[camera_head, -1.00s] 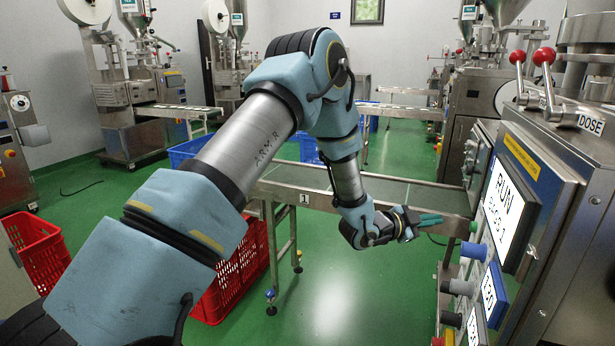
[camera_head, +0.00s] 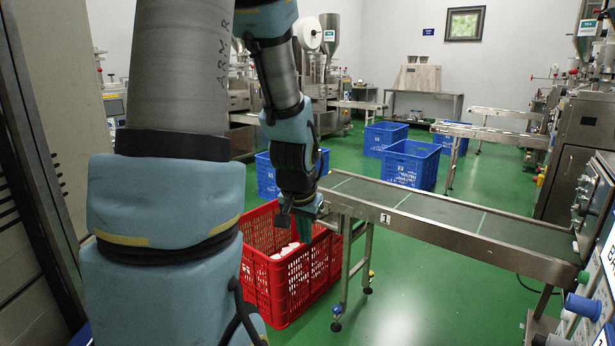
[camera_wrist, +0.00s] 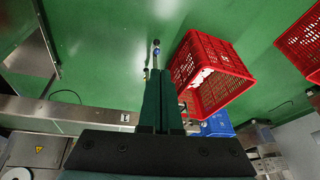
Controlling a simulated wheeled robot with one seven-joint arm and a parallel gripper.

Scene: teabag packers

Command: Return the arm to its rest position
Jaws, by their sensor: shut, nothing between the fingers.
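My gripper (camera_head: 306,222) hangs pointing down at the end of my blue and grey arm, in front of the red crate in the head view. Its green fingers are together with nothing seen between them. In the wrist view the shut fingers (camera_wrist: 161,100) stand in the middle of the picture, over the green floor. My arm fills the left half of the head view, its upper links bent down toward the gripper.
A red crate (camera_head: 258,298) with white packets in it stands by the conveyor (camera_head: 500,240) marked 1. Blue crates (camera_head: 412,177) stand beyond. The machine with the blue knob (camera_head: 583,306) is at the right edge. Green floor (camera_head: 430,310) is clear in front.

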